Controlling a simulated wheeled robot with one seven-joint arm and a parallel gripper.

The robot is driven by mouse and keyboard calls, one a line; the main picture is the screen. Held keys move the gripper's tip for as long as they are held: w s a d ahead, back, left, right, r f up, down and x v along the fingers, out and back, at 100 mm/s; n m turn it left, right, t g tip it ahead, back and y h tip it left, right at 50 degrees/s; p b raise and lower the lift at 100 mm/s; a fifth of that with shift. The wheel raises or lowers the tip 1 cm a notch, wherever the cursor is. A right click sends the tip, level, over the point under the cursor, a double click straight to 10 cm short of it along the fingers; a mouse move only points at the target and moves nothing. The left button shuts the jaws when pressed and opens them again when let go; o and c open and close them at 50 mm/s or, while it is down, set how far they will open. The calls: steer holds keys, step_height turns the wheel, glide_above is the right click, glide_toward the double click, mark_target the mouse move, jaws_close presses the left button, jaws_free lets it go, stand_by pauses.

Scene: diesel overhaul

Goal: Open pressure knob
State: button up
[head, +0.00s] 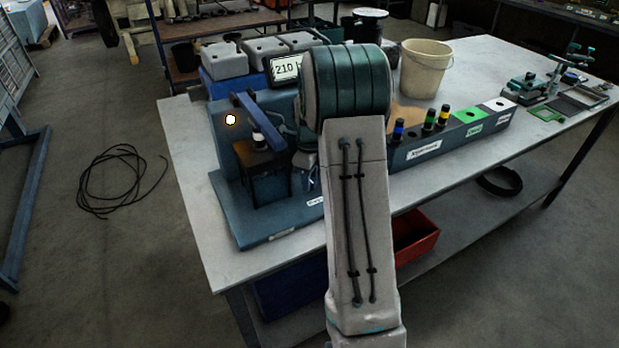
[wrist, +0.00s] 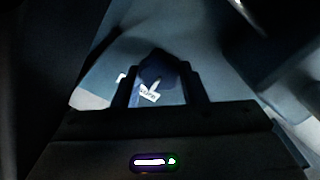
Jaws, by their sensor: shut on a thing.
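My gripper (wrist: 160,76) shows in the wrist view with its two dark fingers on either side of a dark blue knob (wrist: 155,66). It is shut on this knob. In the head view the blue test stand (head: 268,222) stands on the table's left part, with a display (head: 286,68) reading about 210. My arm hides the knob and most of my gripper there.
A round light (head: 230,119) glows on the stand. Colored bottles (head: 429,121) stand in a labelled rack to the right of my arm. A beige bucket (head: 425,68) is behind it. A vise (head: 527,88) sits at the far right. The grey table (head: 480,70) has free room between bucket and vise.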

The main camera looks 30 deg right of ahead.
steer(key=n+b, duration=0.1)
steer(key=n, duration=0.7)
steer(key=shift+b, duration=0.4)
steer(key=n, duration=0.4)
steer(key=shift+w+b, duration=0.1)
steer(key=shift+b, duration=0.25)
steer(key=shift+r+n, duration=0.1)
steer(key=shift+n, duration=2.1)
steer(key=o, duration=1)
steer(key=shift+b, duration=0.3)
step_height(320, 180, up, 14)
steer(key=shift+f, duration=0.1)
